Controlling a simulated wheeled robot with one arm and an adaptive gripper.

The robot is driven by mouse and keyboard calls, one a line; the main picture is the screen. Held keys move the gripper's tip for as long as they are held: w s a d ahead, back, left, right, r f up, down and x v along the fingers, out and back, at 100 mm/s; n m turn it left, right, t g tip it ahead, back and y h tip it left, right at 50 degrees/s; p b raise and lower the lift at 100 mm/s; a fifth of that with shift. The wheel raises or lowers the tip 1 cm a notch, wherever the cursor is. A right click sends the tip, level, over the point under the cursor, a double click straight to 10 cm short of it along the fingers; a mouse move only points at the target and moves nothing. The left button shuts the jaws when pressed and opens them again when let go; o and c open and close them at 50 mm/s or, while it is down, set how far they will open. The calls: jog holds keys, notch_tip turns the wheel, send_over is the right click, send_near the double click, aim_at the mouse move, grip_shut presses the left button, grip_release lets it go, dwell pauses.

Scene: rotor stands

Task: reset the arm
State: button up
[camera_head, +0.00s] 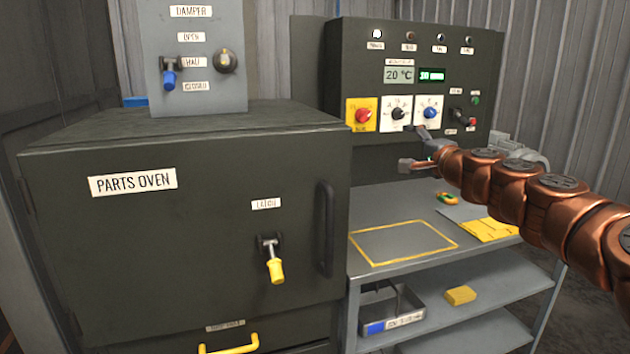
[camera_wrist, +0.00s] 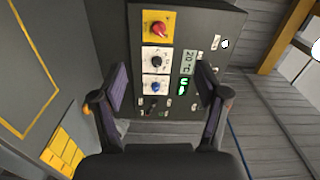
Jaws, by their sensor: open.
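My copper-coloured arm (camera_head: 560,200) reaches in from the right in the head view. My gripper (camera_head: 420,149) is open and hangs in front of the lower part of the control panel (camera_head: 345,65), above the bench. In the wrist view the two fingers of my gripper (camera_wrist: 160,95) stand apart with nothing between them. The panel's red knob (camera_wrist: 158,28), black knob (camera_wrist: 156,60) and blue knob (camera_wrist: 156,88) show beyond the fingers. I cannot tell whether a fingertip touches the panel.
The parts oven (camera_head: 130,240) stands at the left, its door closed, with a damper box (camera_head: 205,95) on top. A tray (camera_head: 395,322) and a yellow block (camera_head: 460,295) are on the shelf below.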

jog(key=s+a+r+n+g+y+p, duration=0.25)
jog(key=s+a+n+g+y, duration=0.35)
jog(key=s+a, duration=0.65)
jog(key=s+a+f+n+g+h+p, duration=0.35)
jog(key=s+a+f+n, duration=0.35)
jog(key=s, duration=0.3)
jog(key=s+d+f+g+h+p, duration=0.2)
jog(key=s+f+g+h, duration=0.15)
jog(key=s+f, duration=0.7)
jog(key=s+d+f+g+h+p, duration=0.1)
jog(key=s+d+f+g+h, duration=0.1)
jog(key=s+d, duration=0.4)
jog(key=s+d+f+g+h+p, duration=0.2)
jog(key=s+d, duration=0.5)
jog(key=s, duration=0.8)
jog(key=shift+d+f+g+h, duration=0.2)
jog(key=shift+f+g+h, duration=0.1)
jog(key=shift+f+g, duration=0.6)
jog(key=shift+w+r, duration=0.1)
jog(key=shift+c, duration=0.4)
